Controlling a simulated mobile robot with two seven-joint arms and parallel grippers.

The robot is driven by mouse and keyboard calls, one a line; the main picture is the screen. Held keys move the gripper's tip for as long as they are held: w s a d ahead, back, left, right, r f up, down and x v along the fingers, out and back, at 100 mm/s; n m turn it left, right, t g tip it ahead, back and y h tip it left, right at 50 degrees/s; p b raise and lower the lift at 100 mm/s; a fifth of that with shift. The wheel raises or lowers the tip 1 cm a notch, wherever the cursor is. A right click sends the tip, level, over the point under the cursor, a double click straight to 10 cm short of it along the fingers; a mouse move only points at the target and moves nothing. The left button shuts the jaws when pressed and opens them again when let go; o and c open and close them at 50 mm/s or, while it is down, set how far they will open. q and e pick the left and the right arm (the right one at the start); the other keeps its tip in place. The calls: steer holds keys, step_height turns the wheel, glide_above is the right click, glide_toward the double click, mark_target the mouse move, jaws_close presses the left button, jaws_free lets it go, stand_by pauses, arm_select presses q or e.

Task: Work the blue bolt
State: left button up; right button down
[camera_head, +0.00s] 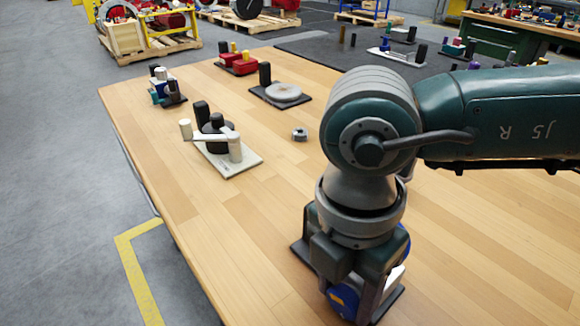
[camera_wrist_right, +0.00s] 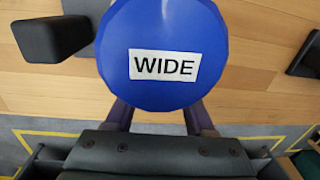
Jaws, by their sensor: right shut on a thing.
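The blue bolt shows in the right wrist view as a large round blue head (camera_wrist_right: 165,90) with a white label reading WIDE. In the head view only parts of its blue side (camera_head: 343,302) show below my right gripper (camera_head: 352,285). My right gripper points down and is shut on the blue bolt; its two fingers (camera_wrist_right: 158,117) reach under the head from both sides. A dark base plate (camera_head: 300,252) shows beside and below the gripper. My arm hides much of the bolt and its mount. My left gripper is not in view.
A black block (camera_wrist_right: 48,38) stands close to the bolt. On the wooden table (camera_head: 240,285) are a white-plated crank device (camera_head: 238,165), a grey disc device (camera_head: 283,92), a small grey nut (camera_head: 299,134) and a red device (camera_head: 240,65). The table's left front is clear.

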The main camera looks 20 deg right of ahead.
mark_target(341, 287)
steer(key=shift+c, duration=1.2)
jaws_free()
steer(key=r, duration=1)
steer(key=shift+w+a, duration=0.15)
steer(key=shift+w, duration=0.25)
steer(key=shift+f, duration=0.1)
